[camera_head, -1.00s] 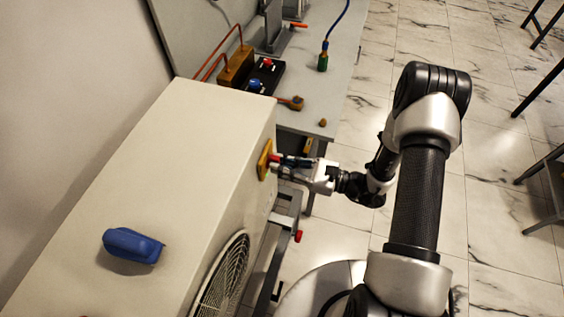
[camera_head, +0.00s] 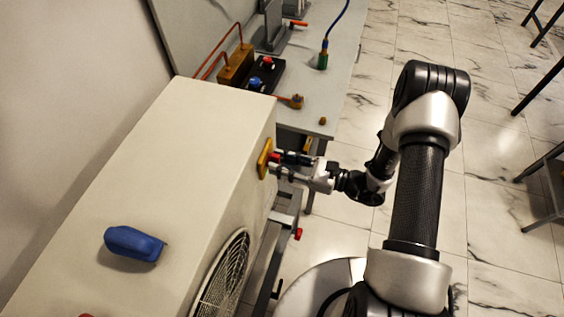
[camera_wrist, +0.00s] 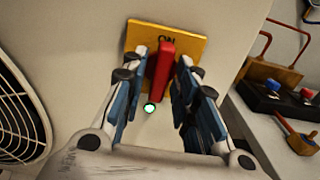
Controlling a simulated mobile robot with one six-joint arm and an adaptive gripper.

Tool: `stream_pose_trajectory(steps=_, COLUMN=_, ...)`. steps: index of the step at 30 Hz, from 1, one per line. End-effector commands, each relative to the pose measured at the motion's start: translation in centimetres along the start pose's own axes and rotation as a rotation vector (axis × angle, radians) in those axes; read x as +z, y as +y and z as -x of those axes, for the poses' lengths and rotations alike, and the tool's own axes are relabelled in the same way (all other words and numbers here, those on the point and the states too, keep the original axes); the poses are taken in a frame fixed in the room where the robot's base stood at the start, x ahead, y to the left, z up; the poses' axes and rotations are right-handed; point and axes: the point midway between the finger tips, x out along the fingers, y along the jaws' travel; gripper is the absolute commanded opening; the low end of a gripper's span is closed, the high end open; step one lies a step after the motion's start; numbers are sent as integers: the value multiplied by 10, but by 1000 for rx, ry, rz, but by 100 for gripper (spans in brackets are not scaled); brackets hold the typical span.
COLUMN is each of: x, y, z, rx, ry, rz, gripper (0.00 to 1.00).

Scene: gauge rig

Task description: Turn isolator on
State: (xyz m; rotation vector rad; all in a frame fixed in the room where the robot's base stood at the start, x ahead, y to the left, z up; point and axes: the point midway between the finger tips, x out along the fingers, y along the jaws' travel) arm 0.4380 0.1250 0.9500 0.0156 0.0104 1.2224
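The isolator is a yellow plate (camera_wrist: 191,44) marked ON, with a red handle (camera_wrist: 164,70), on the side of the cream unit. The handle stands nearly upright in the wrist view, its upper end just below the ON marking. A small green light (camera_wrist: 150,109) shows near its lower end. My gripper (camera_wrist: 163,62) has its two blue-padded fingers on either side of the handle, with narrow gaps visible. In the head view my gripper (camera_head: 275,164) is at the yellow plate (camera_head: 264,158), and the fingers partly hide the handle.
The cream unit (camera_head: 150,180) carries a blue handle (camera_head: 134,244) on top and a fan grille (camera_head: 222,275) on its side. Behind it, a grey bench (camera_head: 325,105) holds a black block with red and blue knobs (camera_head: 262,78). Open floor lies to the right.

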Motion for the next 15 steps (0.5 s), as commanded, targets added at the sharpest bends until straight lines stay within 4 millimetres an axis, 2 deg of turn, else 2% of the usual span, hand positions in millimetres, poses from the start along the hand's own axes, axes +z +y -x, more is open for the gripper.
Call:
stream_pose_trajectory(steps=11, x=0, y=0, z=2, rx=-1, ry=0, rz=2, gripper=33)
stream_pose_trajectory(steps=15, x=0, y=-2, z=15, rx=-4, ry=0, rz=2, gripper=33)
